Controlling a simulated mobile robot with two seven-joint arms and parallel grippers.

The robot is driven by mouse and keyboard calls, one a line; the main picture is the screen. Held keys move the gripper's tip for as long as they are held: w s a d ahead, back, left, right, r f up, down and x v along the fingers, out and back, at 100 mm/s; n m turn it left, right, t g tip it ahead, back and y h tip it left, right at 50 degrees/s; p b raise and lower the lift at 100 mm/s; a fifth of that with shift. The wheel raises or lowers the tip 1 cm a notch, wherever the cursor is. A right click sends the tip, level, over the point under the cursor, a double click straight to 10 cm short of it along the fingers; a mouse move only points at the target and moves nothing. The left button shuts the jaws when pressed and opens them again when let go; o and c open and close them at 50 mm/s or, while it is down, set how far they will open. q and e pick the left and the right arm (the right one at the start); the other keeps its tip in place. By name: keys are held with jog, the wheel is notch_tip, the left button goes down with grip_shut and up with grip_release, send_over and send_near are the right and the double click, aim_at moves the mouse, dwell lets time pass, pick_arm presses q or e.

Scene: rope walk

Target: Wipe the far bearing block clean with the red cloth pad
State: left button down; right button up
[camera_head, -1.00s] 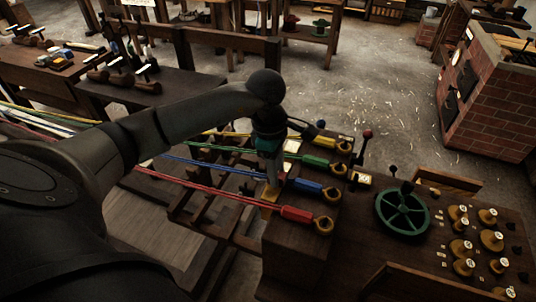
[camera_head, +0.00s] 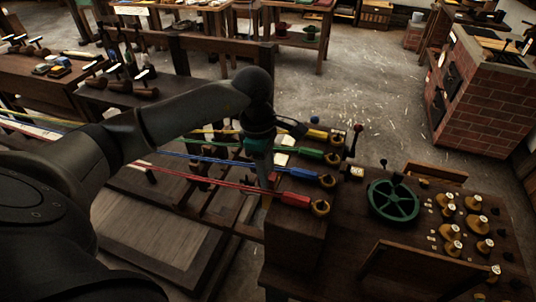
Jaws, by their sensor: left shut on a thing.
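My left gripper (camera_head: 264,180) points down among the ropes, beside the dark wooden stand (camera_head: 296,240). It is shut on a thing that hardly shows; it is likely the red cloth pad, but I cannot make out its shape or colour. The bearing blocks are hard to tell apart in the dark woodwork, and my arm covers part of it, so I cannot tell whether the pad touches the far one. Red (camera_head: 295,200), blue (camera_head: 306,174), green (camera_head: 312,154) and yellow (camera_head: 317,134) sleeves end the ropes at the stand. My right gripper is out of view.
A green handwheel (camera_head: 394,202) and several brass-coloured weights (camera_head: 447,232) sit on the bench at right. A brick stove (camera_head: 485,112) is at far right. Open floor (camera_head: 390,75) lies beyond.

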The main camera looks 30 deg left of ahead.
pick_arm(q)
jog(key=shift+r+p, duration=0.45)
jog(key=shift+r, duration=0.5)
jog(key=shift+r+p, duration=0.8)
jog(key=shift+r, duration=1)
jog(key=shift+f, duration=0.1)
